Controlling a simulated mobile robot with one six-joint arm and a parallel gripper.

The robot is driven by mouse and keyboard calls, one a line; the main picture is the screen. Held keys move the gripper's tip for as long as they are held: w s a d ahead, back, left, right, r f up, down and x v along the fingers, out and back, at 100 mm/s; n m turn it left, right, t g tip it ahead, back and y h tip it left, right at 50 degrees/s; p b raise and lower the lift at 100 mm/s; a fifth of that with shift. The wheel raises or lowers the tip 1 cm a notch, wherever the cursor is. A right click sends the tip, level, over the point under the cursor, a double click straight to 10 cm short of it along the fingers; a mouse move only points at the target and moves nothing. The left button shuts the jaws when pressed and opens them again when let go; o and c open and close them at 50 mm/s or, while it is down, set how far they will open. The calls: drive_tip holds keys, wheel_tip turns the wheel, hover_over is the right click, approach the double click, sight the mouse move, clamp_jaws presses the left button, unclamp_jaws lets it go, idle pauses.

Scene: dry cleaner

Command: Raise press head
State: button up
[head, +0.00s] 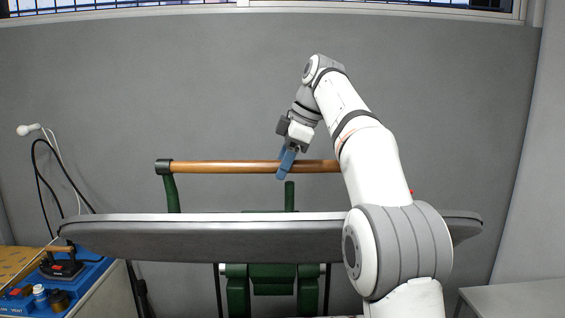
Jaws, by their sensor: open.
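The press head (240,240) is a long grey padded board with a lighter top edge, spanning the middle of the head view. A wooden handle bar (222,167) runs level above and behind its top edge, carried on a green bracket at the left; its right end is hidden behind my arm. My gripper (285,166) has blue fingers and points down at the bar, overlapping it in the picture. The jaws are open. I cannot tell whether the bar lies between the fingers or whether they touch it.
A green frame (272,278) stands below the press head. At the lower left, a table holds an iron (62,263) on a blue tray, with small bottles. A black cable and a white nozzle (28,130) rise behind it. A grey surface (525,297) is at the lower right.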

drive_tip(key=shift+r, duration=0.15)
drive_tip(key=shift+v, duration=1)
drive_tip(key=s+d+b, duration=0.3)
drive_tip(key=s+d, duration=0.2)
drive_tip(key=d, duration=0.6)
drive_tip(key=shift+r, duration=0.3)
drive_tip(key=shift+d, duration=0.25)
drive_tip(key=shift+s, duration=0.1)
